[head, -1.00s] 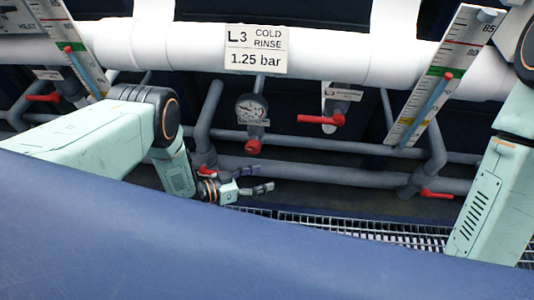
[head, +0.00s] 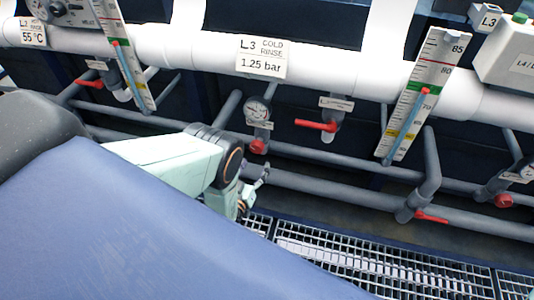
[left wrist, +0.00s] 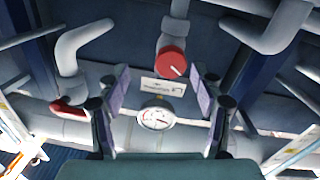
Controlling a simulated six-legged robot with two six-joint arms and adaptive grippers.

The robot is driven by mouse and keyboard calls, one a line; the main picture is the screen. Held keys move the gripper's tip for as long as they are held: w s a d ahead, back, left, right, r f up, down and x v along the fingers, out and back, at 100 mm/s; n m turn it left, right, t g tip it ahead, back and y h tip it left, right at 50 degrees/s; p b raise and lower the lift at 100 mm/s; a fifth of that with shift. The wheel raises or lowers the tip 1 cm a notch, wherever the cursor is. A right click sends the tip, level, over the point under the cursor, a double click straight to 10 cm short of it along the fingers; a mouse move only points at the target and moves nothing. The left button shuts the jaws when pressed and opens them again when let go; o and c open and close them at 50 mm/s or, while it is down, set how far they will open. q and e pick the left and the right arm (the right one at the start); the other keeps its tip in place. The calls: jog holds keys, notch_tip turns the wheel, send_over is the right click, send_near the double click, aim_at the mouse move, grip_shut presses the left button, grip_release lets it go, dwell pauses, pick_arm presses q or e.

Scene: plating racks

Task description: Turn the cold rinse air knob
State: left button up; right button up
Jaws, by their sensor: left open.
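The cold rinse sign (head: 262,58) hangs on the white pipe and reads L3, 1.25 bar. Below it are a round gauge (head: 257,111) and a red round knob (head: 258,146). The knob (left wrist: 173,64) also shows in the left wrist view, with a white pointer line, above the gauge (left wrist: 156,117) in that picture. My left gripper (head: 259,176) is just below the knob in the head view, partly hidden by my arm. In the left wrist view its two fingers (left wrist: 161,84) are apart, with nothing between them; the knob appears beyond their tips. My right gripper is out of view.
A red lever handle (head: 317,125) is right of the gauge, and another red lever (head: 431,217) sits lower right. Scale boards (head: 425,95) stand in front of the pipes. Grey pipes (head: 310,187) run behind my gripper. Metal grating (head: 350,262) covers the floor.

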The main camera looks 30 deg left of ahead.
aim_at(255, 150)
pick_arm(q)
jog(key=shift+n+y, duration=0.4)
jog(key=shift+y, duration=0.3)
jog(key=b+x, duration=0.1)
jog(key=x, duration=0.1)
jog(key=a+x, duration=0.1)
jog(key=x, duration=0.1)
jog(key=b+x, duration=0.1)
jog(key=x, duration=0.2)
jog(key=shift+s+a+r+b, duration=0.15)
jog(key=shift+a+r+b, duration=0.05)
jog(key=shift+r+b, duration=0.15)
jog(key=shift+w+a, duration=0.1)
jog(key=shift+w, duration=0.4)
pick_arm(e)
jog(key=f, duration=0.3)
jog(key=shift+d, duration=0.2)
pick_arm(q)
jog(key=c, duration=1.1)
jog(key=shift+c, duration=0.2)
